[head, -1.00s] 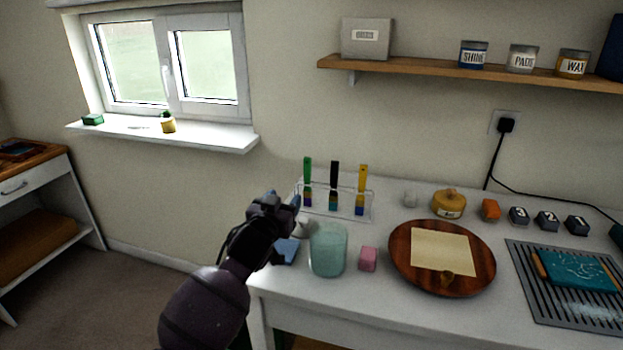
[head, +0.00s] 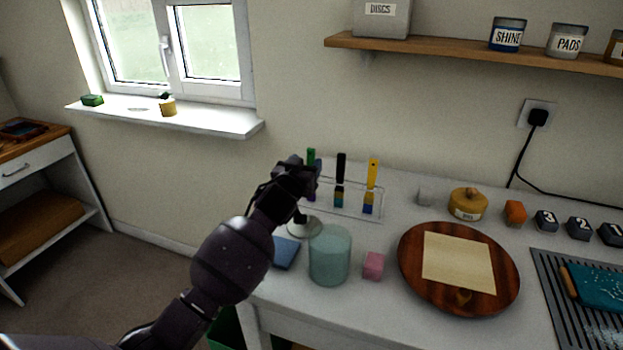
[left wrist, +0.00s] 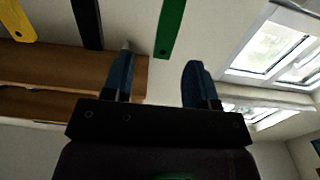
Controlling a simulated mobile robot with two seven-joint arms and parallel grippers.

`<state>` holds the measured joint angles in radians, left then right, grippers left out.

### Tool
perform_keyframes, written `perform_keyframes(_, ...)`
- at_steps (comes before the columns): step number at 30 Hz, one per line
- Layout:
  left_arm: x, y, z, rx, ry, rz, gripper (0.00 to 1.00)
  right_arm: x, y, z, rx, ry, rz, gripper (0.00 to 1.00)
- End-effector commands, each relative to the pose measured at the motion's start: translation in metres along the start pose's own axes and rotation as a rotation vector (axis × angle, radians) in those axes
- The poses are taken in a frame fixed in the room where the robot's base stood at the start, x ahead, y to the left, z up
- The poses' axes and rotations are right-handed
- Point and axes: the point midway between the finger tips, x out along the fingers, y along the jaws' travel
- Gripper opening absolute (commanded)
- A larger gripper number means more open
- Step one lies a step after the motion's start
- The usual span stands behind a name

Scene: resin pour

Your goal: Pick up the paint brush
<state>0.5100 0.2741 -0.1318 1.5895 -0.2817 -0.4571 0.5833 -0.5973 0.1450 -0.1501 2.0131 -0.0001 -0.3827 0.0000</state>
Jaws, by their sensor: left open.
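Three paint brushes stand upright in a clear rack (head: 350,211) at the back of the bench. They have a green handle (head: 311,154), a black handle (head: 341,165) and a yellow handle (head: 373,172). My left gripper (head: 314,172) is at the green brush and partly hides it. In the left wrist view its two blue fingers (left wrist: 158,76) are open and empty. The green handle (left wrist: 171,28) shows ahead in the gap between them, with the black handle (left wrist: 87,22) and yellow handle (left wrist: 17,20) to the left. My right gripper is out of view.
A teal-tinted jar (head: 330,256), a blue sponge-like piece (head: 286,253) and a pink block (head: 373,266) stand in front of the rack. A round wooden board (head: 410,268) with a pale sheet lies to the right. A shelf (head: 450,51) hangs above.

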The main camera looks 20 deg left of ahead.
Motion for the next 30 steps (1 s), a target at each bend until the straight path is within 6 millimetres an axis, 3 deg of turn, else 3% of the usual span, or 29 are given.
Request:
perform_keyframes(5,0.009,-0.001,-0.002,0.002,0.000,0.000,0.53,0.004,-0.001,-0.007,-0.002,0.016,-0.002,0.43)
perform_keyframes(15,0.049,-0.004,-0.005,0.001,-0.001,0.001,0.53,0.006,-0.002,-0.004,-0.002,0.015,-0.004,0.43)
perform_keyframes(25,0.054,-0.004,-0.006,0.000,0.000,0.000,0.53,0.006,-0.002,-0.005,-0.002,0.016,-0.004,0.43)
perform_keyframes(26,0.054,-0.004,-0.006,0.000,0.000,0.000,0.52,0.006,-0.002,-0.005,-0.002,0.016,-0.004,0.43)
perform_keyframes(30,0.054,-0.004,-0.006,0.000,-0.001,0.000,0.30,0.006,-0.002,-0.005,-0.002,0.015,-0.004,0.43)
